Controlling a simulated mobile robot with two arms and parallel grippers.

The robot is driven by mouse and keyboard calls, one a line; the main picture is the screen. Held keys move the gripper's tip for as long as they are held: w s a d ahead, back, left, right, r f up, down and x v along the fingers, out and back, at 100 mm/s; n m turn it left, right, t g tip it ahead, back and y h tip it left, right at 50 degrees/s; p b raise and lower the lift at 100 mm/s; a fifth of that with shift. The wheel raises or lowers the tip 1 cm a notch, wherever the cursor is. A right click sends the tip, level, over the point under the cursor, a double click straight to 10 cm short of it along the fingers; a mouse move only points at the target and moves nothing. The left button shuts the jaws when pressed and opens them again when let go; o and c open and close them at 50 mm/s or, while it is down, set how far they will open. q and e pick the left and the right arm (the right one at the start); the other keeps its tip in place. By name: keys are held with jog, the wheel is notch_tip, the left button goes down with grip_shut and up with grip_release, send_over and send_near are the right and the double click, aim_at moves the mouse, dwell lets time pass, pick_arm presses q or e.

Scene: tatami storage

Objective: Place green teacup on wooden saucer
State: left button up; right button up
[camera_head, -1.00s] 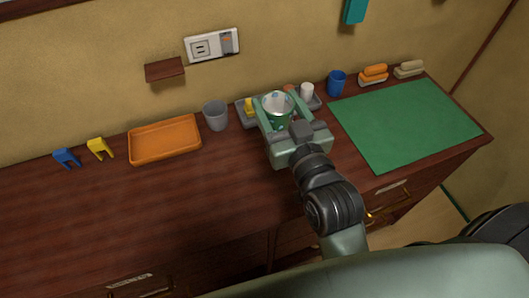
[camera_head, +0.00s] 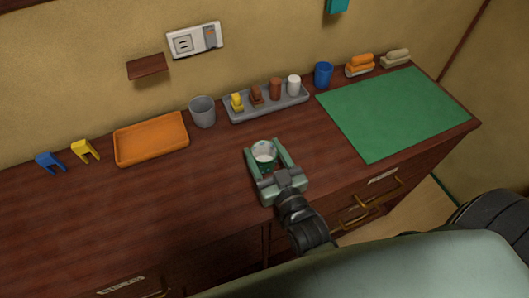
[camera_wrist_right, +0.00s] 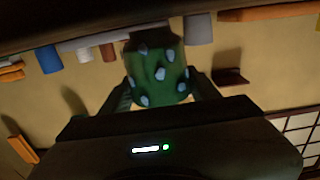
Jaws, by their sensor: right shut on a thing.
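The green teacup (camera_head: 264,160) is held between the fingers of my right gripper (camera_head: 264,149), in front of the grey tray in the head view. The head view shows its pale inside from above. In the right wrist view the cup (camera_wrist_right: 157,75) is dark green with pale blue-grey spots and sits between the two fingers. My right gripper is shut on it. I cannot tell how high the cup is above the desk. I cannot make out a wooden saucer in either view. My left gripper is not in view.
A grey tray (camera_head: 245,115) with several small items stands at the back. Beside it are a grey cup (camera_head: 202,111), an orange tray (camera_head: 150,139) and a blue cup (camera_head: 323,74). A green mat (camera_head: 400,112) covers the right side. The left front of the brown desk (camera_head: 130,215) is clear.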

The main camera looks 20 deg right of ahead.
jog(key=shift+f, duration=0.15)
jog(key=shift+f, duration=0.2)
jog(key=o, duration=1.6)
jog(key=shift+r, duration=0.1)
